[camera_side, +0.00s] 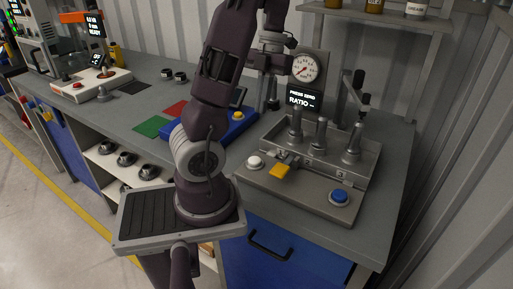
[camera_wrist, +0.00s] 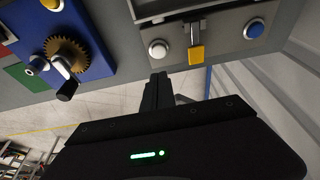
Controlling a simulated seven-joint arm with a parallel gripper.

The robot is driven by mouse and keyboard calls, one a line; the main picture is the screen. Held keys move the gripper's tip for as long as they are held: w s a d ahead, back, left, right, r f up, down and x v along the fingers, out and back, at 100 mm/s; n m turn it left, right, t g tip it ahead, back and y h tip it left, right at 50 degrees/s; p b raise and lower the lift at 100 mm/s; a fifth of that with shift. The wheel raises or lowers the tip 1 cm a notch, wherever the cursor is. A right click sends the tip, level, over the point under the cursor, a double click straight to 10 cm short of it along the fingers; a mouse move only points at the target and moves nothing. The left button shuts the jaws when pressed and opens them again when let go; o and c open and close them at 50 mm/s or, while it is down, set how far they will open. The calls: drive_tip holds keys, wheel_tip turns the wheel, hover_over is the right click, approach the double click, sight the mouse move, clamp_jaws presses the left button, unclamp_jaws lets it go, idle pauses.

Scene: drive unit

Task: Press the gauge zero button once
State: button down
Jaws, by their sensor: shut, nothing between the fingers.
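The display (camera_side: 300,100) reads "PRESS ZERO" and "RATIO --" below the round dial gauge (camera_side: 305,67). A white button (camera_side: 255,162) sits at the left of the grey panel, and a blue button (camera_side: 340,196) at its right; no label shows which is zero. In the wrist view, the white button (camera_wrist: 158,48) lies just beyond my fingertips in the picture, and the blue button (camera_wrist: 254,28) is farther right. My gripper (camera_wrist: 158,78) is shut and empty. In the side view it hangs near the gauge, apart from both buttons.
A yellow-handled lever (camera_side: 280,172) stands between the buttons, close to the white one. Several grey metal posts (camera_side: 319,135) rise behind it. A blue board (camera_side: 225,128) lies to the left; its brass gear and crank (camera_wrist: 66,55) show in the wrist view.

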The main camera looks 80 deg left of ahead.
sight(255, 159)
drive_tip(key=x, duration=1.2)
drive_tip(key=shift+w+a+f, duration=0.25)
drive_tip(key=shift+a+f, duration=0.05)
drive_tip(key=shift+f, duration=0.5)
drive_tip(key=shift+x, duration=0.95)
drive_tip(key=shift+w, duration=0.15)
drive_tip(key=v, duration=1.4)
drive_tip(key=shift+s+d+r, duration=0.25)
drive_tip(key=shift+s+r, duration=0.1)
drive_tip(key=shift+r, duration=0.05)
